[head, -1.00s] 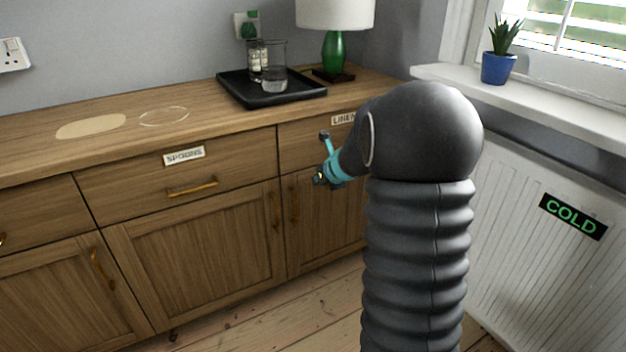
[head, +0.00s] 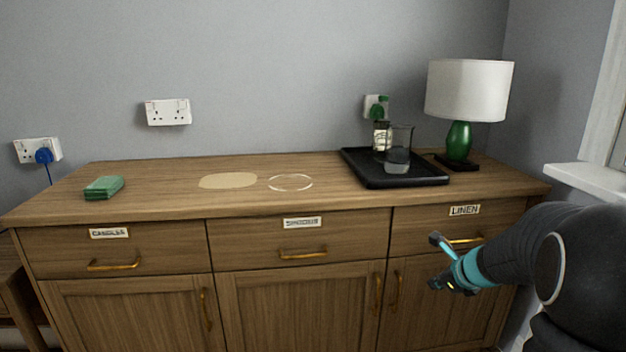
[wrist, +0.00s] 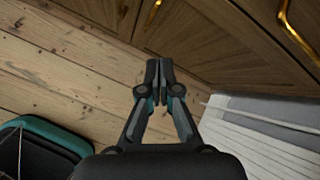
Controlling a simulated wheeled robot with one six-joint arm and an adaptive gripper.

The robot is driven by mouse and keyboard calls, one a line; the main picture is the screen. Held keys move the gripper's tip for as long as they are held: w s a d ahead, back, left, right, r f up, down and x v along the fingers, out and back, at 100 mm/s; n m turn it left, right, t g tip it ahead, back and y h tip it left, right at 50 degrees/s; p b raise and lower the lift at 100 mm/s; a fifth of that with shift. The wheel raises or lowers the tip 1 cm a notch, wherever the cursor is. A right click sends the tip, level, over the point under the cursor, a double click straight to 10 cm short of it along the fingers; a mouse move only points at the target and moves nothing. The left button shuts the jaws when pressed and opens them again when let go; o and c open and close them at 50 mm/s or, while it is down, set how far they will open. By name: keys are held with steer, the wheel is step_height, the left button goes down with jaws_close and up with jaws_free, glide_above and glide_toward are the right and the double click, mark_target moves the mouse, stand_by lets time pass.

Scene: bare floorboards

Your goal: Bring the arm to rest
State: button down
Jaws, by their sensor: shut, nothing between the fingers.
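My gripper (wrist: 159,82) is shut with nothing between its fingers. In the wrist view its fingertips meet over the floorboards, close to the front of the wooden sideboard. In the head view my gripper (head: 436,262) is at the lower right, in front of the sideboard (head: 300,325) near the drawer labelled LINEN (head: 425,232). My dark arm with a turquoise band reaches in from the right edge. I cannot tell from the head view whether the gripper touches the sideboard.
On the sideboard top are a green block (head: 104,188), a black tray (head: 425,180) holding a glass beaker (head: 398,150) and a jar (head: 381,138), and a lamp (head: 459,140). A ribbed white panel (wrist: 260,130) shows at lower right in the wrist view. Bare floorboards (wrist: 60,70) lie left.

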steer(key=s+a+r+n+g, duration=0.1)
steer(key=s+a+r+n, duration=0.1)
steer(key=s+a+n, duration=0.3)
steer(key=s+a+r+n+g+h, duration=0.1)
steer(key=s+a+r+n, duration=0.2)
steer(key=s+n, duration=1)
steer(key=s+a+r+n, duration=0.2)
steer(key=s+a+n, duration=0.5)
steer(key=s+n, duration=0.3)
steer(key=s, duration=0.3)
steer(key=shift+a+r+g+h, duration=0.15)
steer(key=shift+a+g+h, duration=0.25)
